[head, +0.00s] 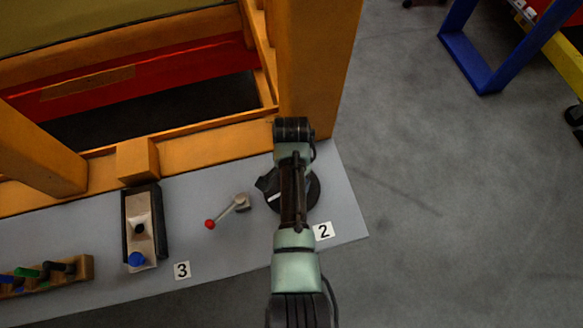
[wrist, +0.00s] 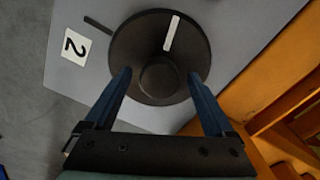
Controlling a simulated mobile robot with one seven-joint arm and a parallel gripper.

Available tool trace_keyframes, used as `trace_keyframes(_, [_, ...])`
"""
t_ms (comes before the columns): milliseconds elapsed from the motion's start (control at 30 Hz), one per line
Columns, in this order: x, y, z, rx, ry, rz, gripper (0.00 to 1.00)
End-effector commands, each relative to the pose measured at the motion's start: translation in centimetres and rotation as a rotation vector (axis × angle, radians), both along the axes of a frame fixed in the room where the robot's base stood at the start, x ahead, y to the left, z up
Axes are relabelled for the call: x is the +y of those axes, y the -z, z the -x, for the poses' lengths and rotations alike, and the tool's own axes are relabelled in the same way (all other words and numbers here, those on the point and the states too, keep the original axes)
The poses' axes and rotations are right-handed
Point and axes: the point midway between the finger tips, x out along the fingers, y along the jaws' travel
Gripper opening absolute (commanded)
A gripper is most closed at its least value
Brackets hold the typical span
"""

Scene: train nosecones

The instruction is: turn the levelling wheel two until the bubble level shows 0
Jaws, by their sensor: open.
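The levelling wheel two (wrist: 135,35) is a dark round disc with a raised hub and a white line on its face. In the head view the wheel (head: 312,190) is partly hidden under my arm, beside the label 2 (head: 323,231). My gripper (wrist: 158,78) is open above the wheel, with its two blue fingers on either side of the hub. I cannot tell whether they touch it. In the head view my arm hides the fingers. I cannot make out a bubble level in either view.
On the grey table (head: 225,275), a red-tipped lever (head: 228,211) stands left of the wheel. A wooden rack (head: 75,270) is far left. An orange frame (head: 310,70) rises behind. Open floor lies right.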

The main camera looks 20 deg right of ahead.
Motion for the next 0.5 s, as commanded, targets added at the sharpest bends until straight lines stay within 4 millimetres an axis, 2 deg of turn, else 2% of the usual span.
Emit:
trace_keyframes(167, [0.0,-2.6,-0.1,-0.005,-0.001,0.001,0.89])
trace_keyframes(500, [0.0,-9.6,-0.1,-0.006,0.000,0.001,0.89])
